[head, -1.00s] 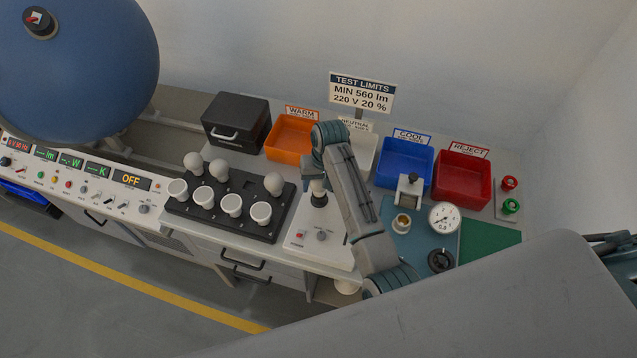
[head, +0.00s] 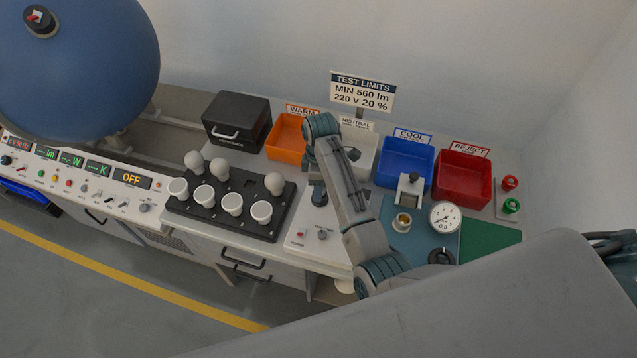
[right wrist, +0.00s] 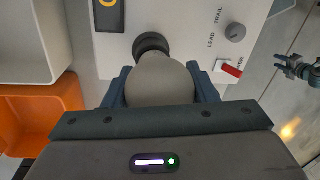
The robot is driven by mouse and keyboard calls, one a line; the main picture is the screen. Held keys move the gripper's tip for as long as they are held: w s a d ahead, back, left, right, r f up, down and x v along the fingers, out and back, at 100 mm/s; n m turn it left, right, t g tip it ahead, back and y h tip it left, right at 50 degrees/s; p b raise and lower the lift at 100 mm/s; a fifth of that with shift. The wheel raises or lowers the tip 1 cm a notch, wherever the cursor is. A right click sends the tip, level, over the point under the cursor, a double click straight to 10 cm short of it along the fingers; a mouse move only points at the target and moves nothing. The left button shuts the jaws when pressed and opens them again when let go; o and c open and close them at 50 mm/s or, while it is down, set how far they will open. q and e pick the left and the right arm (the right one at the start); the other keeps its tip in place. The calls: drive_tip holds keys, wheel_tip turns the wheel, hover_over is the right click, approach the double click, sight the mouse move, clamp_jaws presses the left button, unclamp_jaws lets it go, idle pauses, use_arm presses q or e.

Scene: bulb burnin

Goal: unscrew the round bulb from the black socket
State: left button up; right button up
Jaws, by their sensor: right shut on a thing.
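The round bulb (right wrist: 160,82) is whitish and sits between the two fingers of my right gripper (right wrist: 163,88) in the right wrist view. The fingers are shut on its globe from both sides. Its neck runs to the black socket (right wrist: 151,43) on the white test panel, and the bulb appears seated in it. In the head view my right gripper (head: 319,187) points down over the panel (head: 318,243) and hides the bulb and most of the socket. A gripper, seemingly my left one (right wrist: 300,69), shows small at the right wrist view's edge; its jaw opening is unclear.
A black rack (head: 215,222) with several bulbs stands left of the panel. Orange (head: 283,138), white, blue (head: 404,163) and red (head: 463,178) bins line the back. A dial gauge (head: 445,217) and small fixture stand to the right. A large blue sphere (head: 80,65) is far left.

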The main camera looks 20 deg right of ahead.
drive_tip(key=n+h, duration=0.1)
drive_tip(key=n, duration=0.5)
drive_tip(key=shift+d+n, duration=0.1)
drive_tip(key=shift+n, duration=0.3)
drive_tip(key=o, duration=0.8)
drive_tip(key=shift+o, duration=0.2)
